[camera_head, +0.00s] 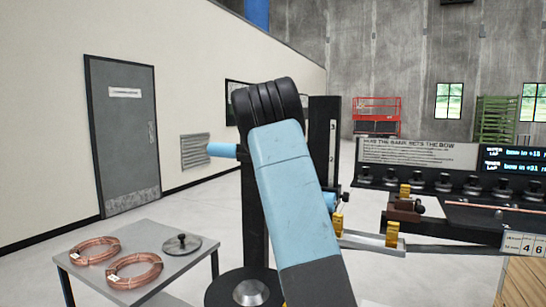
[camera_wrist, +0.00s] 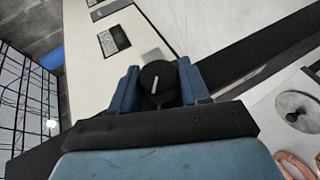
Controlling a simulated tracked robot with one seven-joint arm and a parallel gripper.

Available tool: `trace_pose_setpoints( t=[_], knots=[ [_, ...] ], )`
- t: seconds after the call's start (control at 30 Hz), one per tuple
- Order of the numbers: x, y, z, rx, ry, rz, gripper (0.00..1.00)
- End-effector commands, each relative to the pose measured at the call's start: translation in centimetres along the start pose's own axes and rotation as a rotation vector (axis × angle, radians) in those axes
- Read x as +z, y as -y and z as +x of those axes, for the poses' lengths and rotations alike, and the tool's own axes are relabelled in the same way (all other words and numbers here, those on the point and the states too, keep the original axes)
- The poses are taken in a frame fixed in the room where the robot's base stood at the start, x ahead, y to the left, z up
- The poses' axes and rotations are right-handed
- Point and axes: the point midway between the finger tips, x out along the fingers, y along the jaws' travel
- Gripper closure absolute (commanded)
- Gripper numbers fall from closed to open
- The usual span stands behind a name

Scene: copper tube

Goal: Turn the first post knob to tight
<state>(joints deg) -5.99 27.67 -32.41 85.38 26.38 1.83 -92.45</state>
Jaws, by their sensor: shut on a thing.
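In the wrist view, a round black knob (camera_wrist: 154,73) with a white pointer line sits between the two blue fingers of my gripper (camera_wrist: 158,84). The fingers are shut on it from both sides. The pointer line runs nearly straight up and down in this view. In the head view, a black post (camera_head: 324,140) with light scale marks stands just behind my blue arm. My arm hides part of the post, and I cannot make out the knob or the fingertips there. I cannot read any tight mark.
A grey table (camera_head: 160,248) at the lower left holds two copper coils (camera_head: 94,251) and a grey disc (camera_head: 181,244). A bench at the right carries a row of black knobs, brass-coloured blocks (camera_head: 392,234), a copper tube (camera_head: 480,206) and a sign board (camera_head: 418,153).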

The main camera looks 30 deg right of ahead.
Motion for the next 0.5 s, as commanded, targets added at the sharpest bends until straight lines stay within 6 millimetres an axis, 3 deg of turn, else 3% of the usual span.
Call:
trace_pose_setpoints(
  t=[0.5],
  knots=[
    [0.24, -0.56, 0.09, -0.407, 0.000, 0.174, 0.84]
  ],
)
